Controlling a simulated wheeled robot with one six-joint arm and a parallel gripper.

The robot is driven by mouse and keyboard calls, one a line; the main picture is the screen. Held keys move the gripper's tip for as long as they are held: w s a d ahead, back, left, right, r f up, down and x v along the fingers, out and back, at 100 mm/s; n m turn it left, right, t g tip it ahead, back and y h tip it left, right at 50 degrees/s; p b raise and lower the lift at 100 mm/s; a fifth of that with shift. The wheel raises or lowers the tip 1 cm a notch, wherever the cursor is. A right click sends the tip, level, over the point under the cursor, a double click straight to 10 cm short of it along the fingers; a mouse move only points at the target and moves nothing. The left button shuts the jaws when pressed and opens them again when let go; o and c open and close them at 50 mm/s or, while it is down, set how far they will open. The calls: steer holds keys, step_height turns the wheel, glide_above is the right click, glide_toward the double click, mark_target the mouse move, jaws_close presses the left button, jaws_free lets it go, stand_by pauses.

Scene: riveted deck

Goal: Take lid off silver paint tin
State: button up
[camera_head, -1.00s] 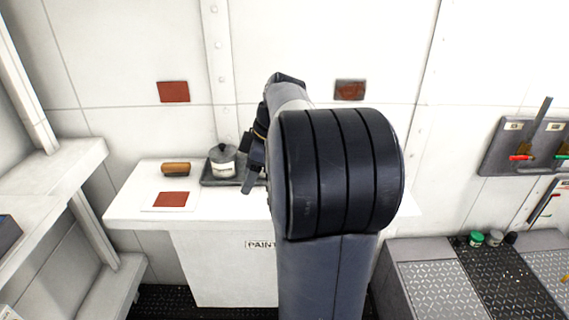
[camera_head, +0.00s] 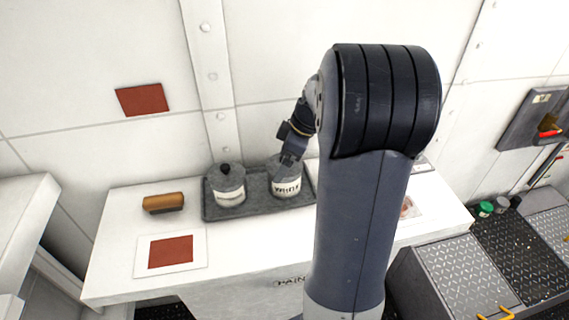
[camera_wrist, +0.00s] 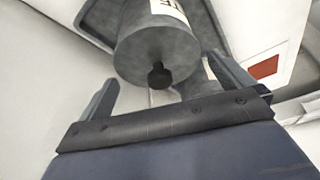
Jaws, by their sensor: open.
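Two grey metal paint tins stand side by side on a dark tray (camera_head: 252,207). The left tin (camera_head: 229,188) has a lid with a black knob and a pale label I cannot read. The right tin (camera_head: 286,181) has a label that seems to read WHITE; I cannot tell which tin is the silver one. My gripper (camera_head: 291,157) is at the top of the right tin, hiding its knob. In the wrist view my open gripper (camera_wrist: 168,88) has a finger either side of the near tin's black knob (camera_wrist: 160,76), apart from it. Part of the other tin (camera_wrist: 197,88) shows behind.
The tray is on a white bench (camera_head: 110,250) marked PAINT. A brown roll-shaped object (camera_head: 164,202) and a card with a red square (camera_head: 170,252) lie to the left. My arm hides much of the bench's right side. The wall is close behind.

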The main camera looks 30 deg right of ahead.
steer(key=shift+c, duration=0.4)
steer(key=c, duration=0.7)
steer(key=shift+c, duration=0.2)
